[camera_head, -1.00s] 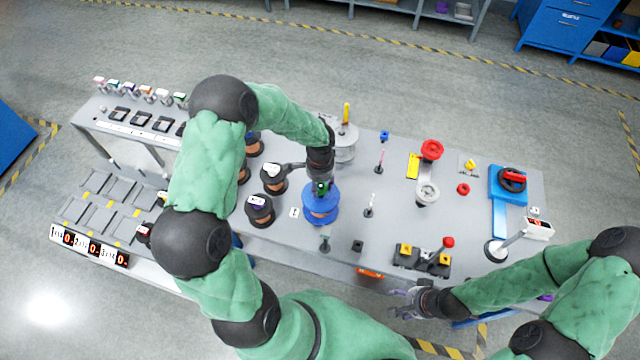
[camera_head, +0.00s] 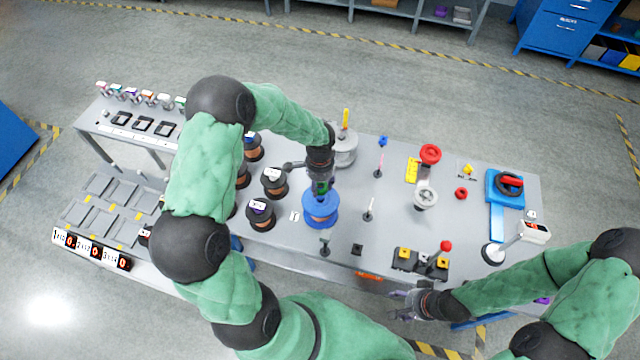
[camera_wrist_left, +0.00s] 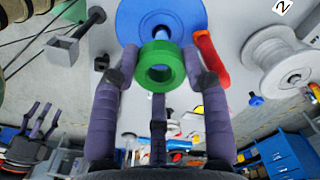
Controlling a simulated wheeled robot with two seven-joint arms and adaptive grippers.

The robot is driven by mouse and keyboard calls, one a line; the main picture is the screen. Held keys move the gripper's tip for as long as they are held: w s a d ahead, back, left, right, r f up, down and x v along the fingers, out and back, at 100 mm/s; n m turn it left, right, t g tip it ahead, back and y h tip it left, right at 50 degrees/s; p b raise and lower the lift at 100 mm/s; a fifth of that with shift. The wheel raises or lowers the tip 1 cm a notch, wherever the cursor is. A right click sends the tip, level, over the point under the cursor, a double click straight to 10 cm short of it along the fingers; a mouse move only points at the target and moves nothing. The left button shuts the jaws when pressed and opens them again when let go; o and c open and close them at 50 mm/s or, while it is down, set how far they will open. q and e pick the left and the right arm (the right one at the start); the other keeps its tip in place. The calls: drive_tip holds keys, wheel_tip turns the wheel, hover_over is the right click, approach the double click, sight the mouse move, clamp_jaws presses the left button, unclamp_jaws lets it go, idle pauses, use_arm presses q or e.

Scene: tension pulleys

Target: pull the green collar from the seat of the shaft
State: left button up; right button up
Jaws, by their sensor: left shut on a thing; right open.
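The green collar (camera_wrist_left: 162,67) is a thick ring between the fingers of my left gripper (camera_wrist_left: 160,80), which is shut on it. A light blue shaft end (camera_wrist_left: 161,34) shows just beyond the collar, in front of the blue spool (camera_wrist_left: 140,18). I cannot tell whether the collar still encircles the shaft tip. In the head view my left gripper (camera_head: 321,184) points down above the blue spool (camera_head: 320,210), and its fingers mostly hide the collar. My right gripper (camera_head: 402,300) is open and empty, off the table's front edge.
Copper-wound spools (camera_head: 274,182) stand left of the blue spool. A grey spool (camera_head: 344,150) is behind it, also in the wrist view (camera_wrist_left: 278,60). A red handle (camera_wrist_left: 208,60) lies close to the right finger. Small posts (camera_head: 369,209) stand to the right.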

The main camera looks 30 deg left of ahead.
use_arm(q)
drive_tip(key=shift+r, duration=0.15)
drive_tip(key=shift+r, duration=0.2)
drive_tip(key=shift+r+p, duration=1.45)
drive_tip(key=shift+r, duration=0.55)
